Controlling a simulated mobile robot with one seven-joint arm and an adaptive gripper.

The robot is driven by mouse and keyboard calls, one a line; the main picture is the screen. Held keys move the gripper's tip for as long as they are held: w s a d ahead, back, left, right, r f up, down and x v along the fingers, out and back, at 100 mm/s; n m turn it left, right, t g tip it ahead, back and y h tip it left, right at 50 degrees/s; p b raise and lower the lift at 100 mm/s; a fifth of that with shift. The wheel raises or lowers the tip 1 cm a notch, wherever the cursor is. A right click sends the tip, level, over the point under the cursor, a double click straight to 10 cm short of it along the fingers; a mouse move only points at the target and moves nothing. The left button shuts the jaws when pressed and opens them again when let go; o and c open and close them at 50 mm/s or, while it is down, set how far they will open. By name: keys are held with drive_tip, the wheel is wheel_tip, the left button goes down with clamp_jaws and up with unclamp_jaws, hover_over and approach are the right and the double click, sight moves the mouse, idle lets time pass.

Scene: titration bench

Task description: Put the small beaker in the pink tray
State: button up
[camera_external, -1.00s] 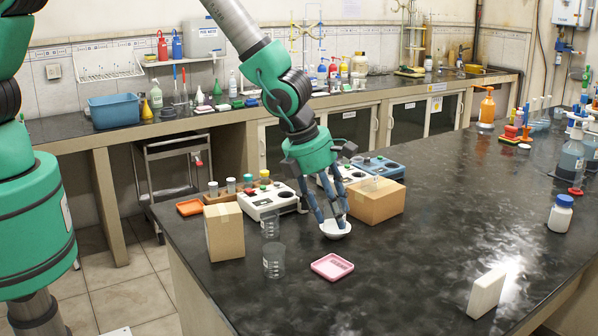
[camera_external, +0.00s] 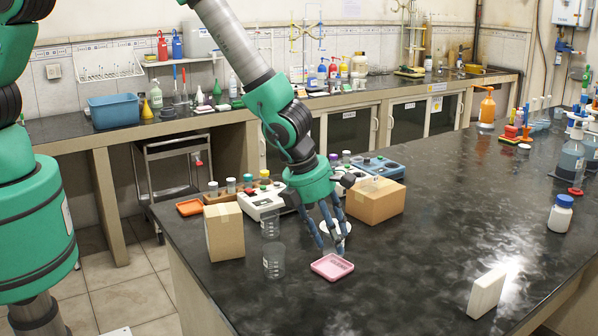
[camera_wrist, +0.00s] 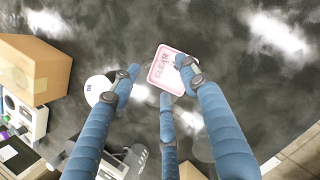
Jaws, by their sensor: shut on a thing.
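The pink tray (camera_external: 331,268) lies flat near the front of the black bench, and its top shows in the wrist view (camera_wrist: 161,76). My gripper (camera_external: 330,250) points down just behind the tray. In the wrist view its fingers (camera_wrist: 150,90) are drawn in around something pale and clear, which looks like the small beaker. Its outline is faint and partly hidden by the fingers. I cannot tell its exact height over the bench. Two other clear beakers stand to the left, one behind (camera_external: 271,224) and one in front (camera_external: 274,261).
A white dish (camera_wrist: 97,88) sits close by my fingers. Cardboard boxes stand at left (camera_external: 224,232) and behind right (camera_external: 374,202). White instruments and an orange tray (camera_external: 190,207) are farther back. A white block (camera_external: 486,293) stands at right. The bench right of the tray is clear.

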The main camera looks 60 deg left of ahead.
sight(331, 248)
drive_tip(key=shift+f+b, duration=0.4)
drive_tip(key=shift+f, duration=1.45)
drive_tip(key=o, duration=1.2)
drive_tip(key=shift+f, duration=0.1)
drive_tip(key=shift+c, duration=0.2)
drive_tip(key=shift+s+r, duration=0.15)
drive_tip(key=shift+r, duration=0.6)
drive_tip(key=p+v, duration=0.1)
drive_tip(key=v, duration=0.9)
drive_tip(key=shift+r+p, duration=0.35)
drive_tip(key=shift+s, duration=0.1)
